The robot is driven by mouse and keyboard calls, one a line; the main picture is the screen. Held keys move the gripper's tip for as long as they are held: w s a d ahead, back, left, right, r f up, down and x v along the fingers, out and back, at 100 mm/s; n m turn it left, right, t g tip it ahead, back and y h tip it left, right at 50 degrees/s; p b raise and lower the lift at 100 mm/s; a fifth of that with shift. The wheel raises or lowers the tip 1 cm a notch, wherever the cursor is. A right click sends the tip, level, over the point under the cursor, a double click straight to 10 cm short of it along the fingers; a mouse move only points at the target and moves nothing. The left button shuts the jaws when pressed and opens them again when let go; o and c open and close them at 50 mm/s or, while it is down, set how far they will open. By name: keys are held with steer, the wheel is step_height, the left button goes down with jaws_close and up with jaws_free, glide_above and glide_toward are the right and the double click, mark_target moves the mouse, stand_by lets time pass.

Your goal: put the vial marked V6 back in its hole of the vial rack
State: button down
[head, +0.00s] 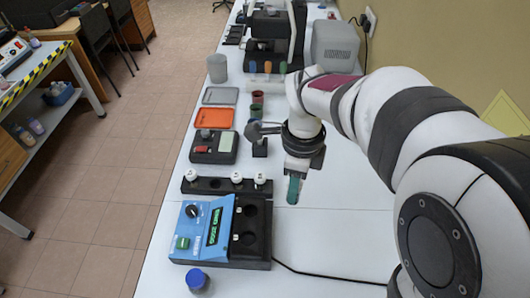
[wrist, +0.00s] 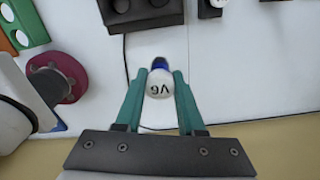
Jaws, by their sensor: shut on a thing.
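My gripper (wrist: 159,75) has teal fingers, shut on the vial V6 (wrist: 159,88). Its white cap, marked V6, shows between the fingers with the lettering upside down, and a blue part shows beyond it. In the head view my gripper (head: 293,190) points down over the white bench, to the right of the vial rack; the vial cannot be made out there. The black vial rack (head: 205,187) is a low bar holding white-capped vials, one at the left and two towards the right, with a dark vacant stretch between. The rack's end (wrist: 209,11) shows in the wrist view.
A blue device with a black block (head: 250,248) stands in front of the rack; its cable runs right across the bench. A blue-capped jar (head: 197,280) is nearer. The bench right of the rack is clear.

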steer(key=shift+d+r, duration=0.4)
steer(key=shift+d, duration=0.25)
steer(key=shift+w+d+r, duration=0.1)
steer(key=shift+w, duration=0.1)
steer(key=w+a+f+n, duration=0.2)
steer(key=w+a+f, duration=0.15)
steer(key=a, duration=0.45)
steer(key=w+a+f+n, duration=0.2)
steer(key=w+a+f, duration=0.1)
steer(key=w+a, duration=0.3)
steer(key=w+a+f+n, duration=0.2)
steer(key=w+a+f, duration=0.1)
steer(key=a, duration=0.6)
steer(key=shift+s+d+f, duration=0.1)
steer(key=shift+d+f, duration=0.05)
steer(key=shift+f, duration=1.15)
steer(key=shift+s+d+f, duration=0.1)
steer(key=shift+f, duration=1.15)
steer(key=shift+f, duration=0.2)
steer(key=shift+f, duration=0.55)
steer(key=shift+f, duration=0.1)
